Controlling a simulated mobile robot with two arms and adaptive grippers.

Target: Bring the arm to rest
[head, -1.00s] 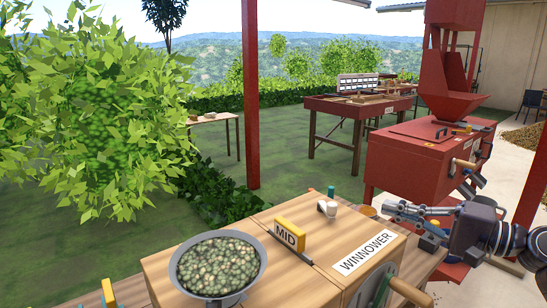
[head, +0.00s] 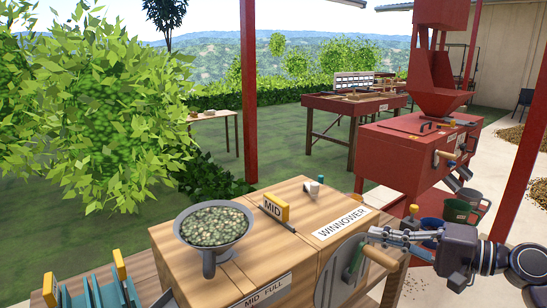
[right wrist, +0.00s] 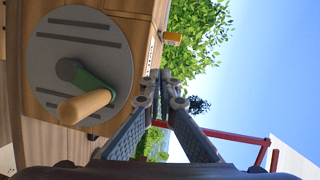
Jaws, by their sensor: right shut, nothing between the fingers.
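My right gripper (head: 376,236) comes in from the right in the head view. Its fingers are shut with nothing between them, beside the winnower's right side. The wooden winnower (head: 300,225) stands at front centre. On its side is a grey disc (head: 326,272) with a green crank and a wooden handle (head: 380,257). The fingertips appear just above that handle in the head view. In the right wrist view the gripper (right wrist: 163,78) is to the right of the disc (right wrist: 60,40) and handle (right wrist: 84,107), apart from them. My left gripper is not in view.
A grey hopper full of beans (head: 215,226) sits on the winnower, near a yellow MID block (head: 276,207). A red machine (head: 405,150) stands behind at right, with buckets (head: 455,211) beside it. A red post (head: 525,165) rises at right.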

